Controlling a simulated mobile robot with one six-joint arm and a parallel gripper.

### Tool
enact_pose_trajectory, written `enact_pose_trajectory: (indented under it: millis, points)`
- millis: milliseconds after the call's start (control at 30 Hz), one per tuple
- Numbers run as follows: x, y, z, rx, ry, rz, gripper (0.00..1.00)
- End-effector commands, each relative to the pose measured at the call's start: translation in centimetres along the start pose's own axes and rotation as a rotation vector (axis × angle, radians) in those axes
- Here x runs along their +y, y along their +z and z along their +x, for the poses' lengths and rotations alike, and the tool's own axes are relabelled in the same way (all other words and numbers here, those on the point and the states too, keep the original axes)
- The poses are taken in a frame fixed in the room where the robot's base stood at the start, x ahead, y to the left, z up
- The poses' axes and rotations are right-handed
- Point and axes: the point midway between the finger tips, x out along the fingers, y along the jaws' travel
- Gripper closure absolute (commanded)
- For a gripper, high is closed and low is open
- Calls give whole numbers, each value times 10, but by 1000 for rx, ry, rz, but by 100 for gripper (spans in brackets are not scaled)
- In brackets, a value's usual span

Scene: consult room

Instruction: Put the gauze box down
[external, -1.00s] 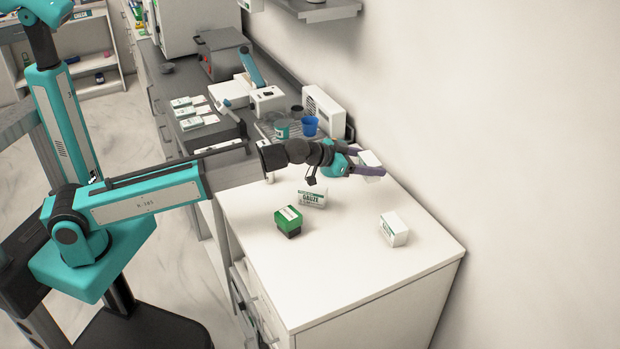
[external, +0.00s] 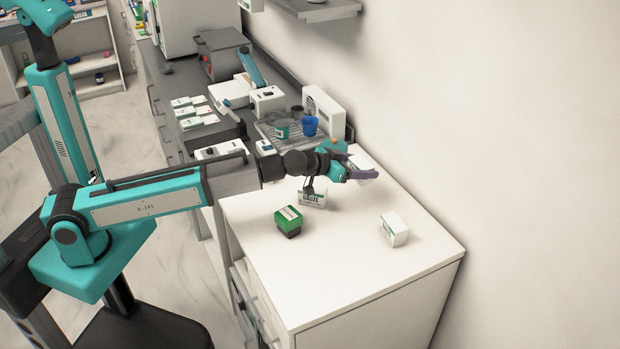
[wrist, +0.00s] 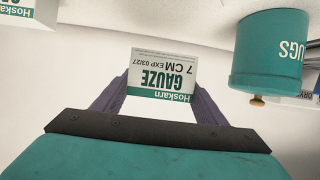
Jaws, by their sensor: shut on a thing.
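My gripper (external: 364,168) is shut on a white gauze box with green print (wrist: 162,72). The box shows upside down between the two purple fingers in the wrist view, and partly behind a finger in the external view (external: 368,164). It is near the back of the white counter top (external: 340,265), close to the wall. I cannot tell whether it touches the top. A second gauze box (external: 312,201) stands on the counter below my wrist. Another white box (external: 394,230) stands at the right.
A green box with a dark base (external: 288,221) is at the front left of the white top. A rack with a green cup (external: 282,129) and a blue cup (external: 310,126) lies behind. The wrist view shows a teal container (wrist: 270,50) at upper right.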

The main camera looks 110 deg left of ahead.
Motion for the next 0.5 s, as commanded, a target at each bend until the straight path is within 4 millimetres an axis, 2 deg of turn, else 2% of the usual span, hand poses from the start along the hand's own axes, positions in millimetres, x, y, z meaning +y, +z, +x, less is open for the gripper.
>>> enact_pose_trajectory:
  millis: [200, 500]
  points:
    - [-20, 15, -7, -1, -99, -39, 56]
    - [-31, 30, -28, 1, -252, -102, 56]
